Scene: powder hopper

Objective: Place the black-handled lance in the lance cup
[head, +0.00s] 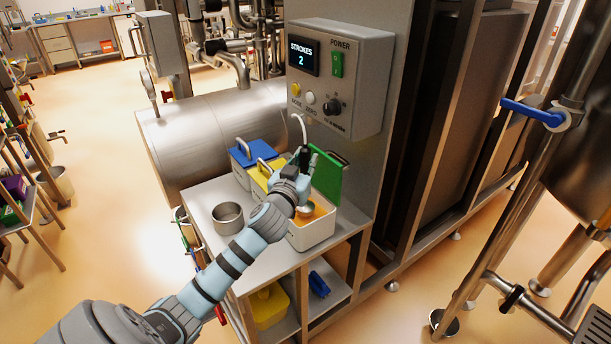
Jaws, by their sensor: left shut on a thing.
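The black-handled lance (304,157) shows as a short dark handle with a pale hose curving up from its top toward the control box. My left gripper (307,170) is shut on it above the open white bin with the green lid (312,236). The lance's lower part is mostly hidden behind my gripper; I cannot tell whether its tip touches the orange powder (322,208). An open metal cup (228,217), which may be the lance cup, stands empty-looking on the bench to the left of my left forearm. My right gripper is out of view.
A blue-lidded bin (250,152) and a yellow-lidded bin (258,180) stand behind the open bin, whose green lid (329,178) is raised. The control box (340,75) reads STROKES 2. The metal bench (203,196) has free room around the cup.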

